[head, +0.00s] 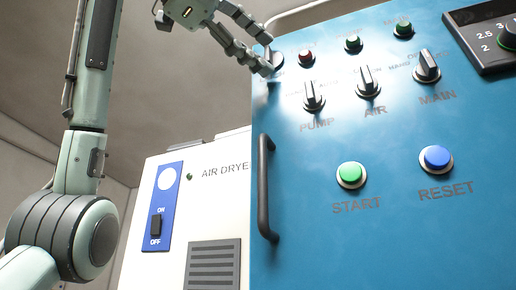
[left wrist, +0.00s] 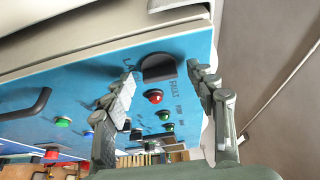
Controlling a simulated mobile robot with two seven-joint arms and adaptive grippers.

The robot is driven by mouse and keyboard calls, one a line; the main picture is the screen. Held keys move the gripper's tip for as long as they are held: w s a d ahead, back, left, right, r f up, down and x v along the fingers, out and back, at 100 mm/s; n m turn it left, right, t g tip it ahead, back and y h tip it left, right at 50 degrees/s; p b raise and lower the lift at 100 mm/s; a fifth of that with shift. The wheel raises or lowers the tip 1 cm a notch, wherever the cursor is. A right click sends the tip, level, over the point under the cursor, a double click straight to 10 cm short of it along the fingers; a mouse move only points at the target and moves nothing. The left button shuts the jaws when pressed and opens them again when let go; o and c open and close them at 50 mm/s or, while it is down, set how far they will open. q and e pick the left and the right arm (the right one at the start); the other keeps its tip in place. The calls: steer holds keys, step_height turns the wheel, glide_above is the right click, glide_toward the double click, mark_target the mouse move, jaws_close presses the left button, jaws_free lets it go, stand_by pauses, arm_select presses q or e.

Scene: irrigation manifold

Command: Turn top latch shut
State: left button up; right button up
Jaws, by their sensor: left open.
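The top latch (left wrist: 158,67) is a dark, rounded knob on the blue panel, beside partly hidden lettering in the left wrist view. In the head view only part of the latch (head: 278,60) shows, at the panel's upper left edge behind my fingers. My left gripper (head: 268,55) comes in from the upper left with its fingers spread. In the left wrist view my open left gripper (left wrist: 161,73) has one finger on each side of the latch. I cannot tell whether either finger touches it. My right gripper is not in view.
The blue panel (head: 310,225) carries a black handle (head: 264,190), three selector knobs, a green START button (head: 351,174), a blue RESET button (head: 436,158) and small lamps near the latch. A white air dryer (head: 213,215) stands to the left.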

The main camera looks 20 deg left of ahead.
arm_select(q)
steer(key=v, duration=1.2)
stand_by(0.5)
